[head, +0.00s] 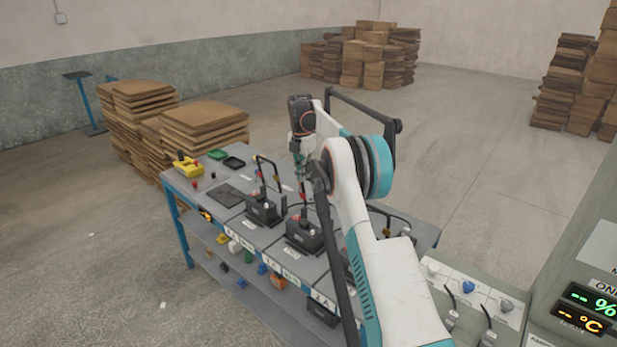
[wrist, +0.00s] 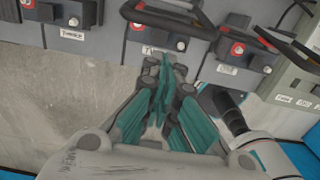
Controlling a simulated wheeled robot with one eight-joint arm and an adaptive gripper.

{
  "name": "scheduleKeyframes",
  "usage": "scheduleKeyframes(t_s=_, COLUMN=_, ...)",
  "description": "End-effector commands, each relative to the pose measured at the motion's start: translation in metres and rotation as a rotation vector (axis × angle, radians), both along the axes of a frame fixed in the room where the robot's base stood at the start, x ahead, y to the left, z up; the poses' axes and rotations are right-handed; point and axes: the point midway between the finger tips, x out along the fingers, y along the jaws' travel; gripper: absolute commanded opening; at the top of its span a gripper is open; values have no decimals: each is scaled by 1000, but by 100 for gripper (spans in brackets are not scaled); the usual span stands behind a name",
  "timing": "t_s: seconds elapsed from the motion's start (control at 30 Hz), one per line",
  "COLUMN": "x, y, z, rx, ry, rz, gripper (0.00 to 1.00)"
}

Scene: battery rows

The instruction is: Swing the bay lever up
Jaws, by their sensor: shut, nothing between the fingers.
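My gripper (wrist: 165,75) is shut and empty, its teal fingers together in the middle of the wrist view. In the head view my gripper (head: 300,163) hangs over the bench among the upright black handles. In the wrist view a black bar with a red strip (wrist: 172,20) lies just beyond the fingertips, at a grey bay front with a red knob. A similar black and red bar (wrist: 288,45) is to the right. I cannot tell which of these is the bay lever, nor whether my fingertips touch anything.
The bench (head: 222,195) carries black batteries (head: 303,235) and a yellow tool (head: 187,166). A grey cabinet (head: 600,240) with displays stands at the right. Stacked boards (head: 205,125) stand behind the bench.

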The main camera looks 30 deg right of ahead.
Motion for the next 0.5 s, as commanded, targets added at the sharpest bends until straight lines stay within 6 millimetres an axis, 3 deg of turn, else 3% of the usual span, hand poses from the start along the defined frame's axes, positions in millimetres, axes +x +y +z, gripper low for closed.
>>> scheduleKeyframes(t_s=0.3, x=12, y=-31, z=39, rx=3, ry=1, rz=1, gripper=0)
scheduleKeyframes(t_s=0.5, x=17, y=-40, z=52, rx=3, ry=1, rz=3, gripper=0)
